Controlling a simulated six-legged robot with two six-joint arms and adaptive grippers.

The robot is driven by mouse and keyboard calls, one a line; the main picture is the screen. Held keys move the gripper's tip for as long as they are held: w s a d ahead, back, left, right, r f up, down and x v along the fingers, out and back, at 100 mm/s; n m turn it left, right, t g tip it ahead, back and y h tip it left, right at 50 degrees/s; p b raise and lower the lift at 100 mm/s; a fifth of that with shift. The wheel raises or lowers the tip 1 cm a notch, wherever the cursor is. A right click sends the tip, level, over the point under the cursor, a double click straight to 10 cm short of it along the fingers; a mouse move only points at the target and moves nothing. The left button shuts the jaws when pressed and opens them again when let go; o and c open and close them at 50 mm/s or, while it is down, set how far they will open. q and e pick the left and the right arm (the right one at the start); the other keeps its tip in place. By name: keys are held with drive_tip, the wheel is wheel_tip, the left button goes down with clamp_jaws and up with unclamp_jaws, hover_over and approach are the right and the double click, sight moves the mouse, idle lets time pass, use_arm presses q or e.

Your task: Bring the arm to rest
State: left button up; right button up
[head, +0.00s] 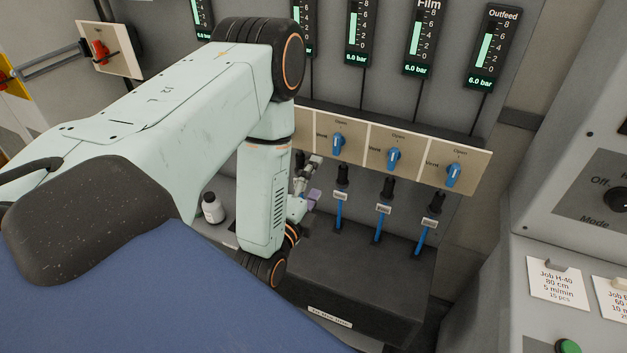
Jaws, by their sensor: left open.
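My left arm (200,105) comes in from the left and bends down in front of the valve panel. My left gripper (311,180) is small and partly hidden behind my own forearm. It is open, left of the nearest blue hose and below the panel. I see nothing held in it. My right gripper is out of view.
A beige panel (420,164) carries blue valve knobs (393,157) with Open and Vent marks. Below, blue hoses (379,222) with black connectors rise from a dark box (355,275). Pressure gauges (422,38) hang above.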

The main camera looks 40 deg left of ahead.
sight(335, 147)
use_arm(q)
drive_tip(key=shift+w, duration=0.1)
drive_tip(key=x, duration=1.2)
drive_tip(key=shift+a+f, duration=0.1)
drive_tip(key=shift+f, duration=0.05)
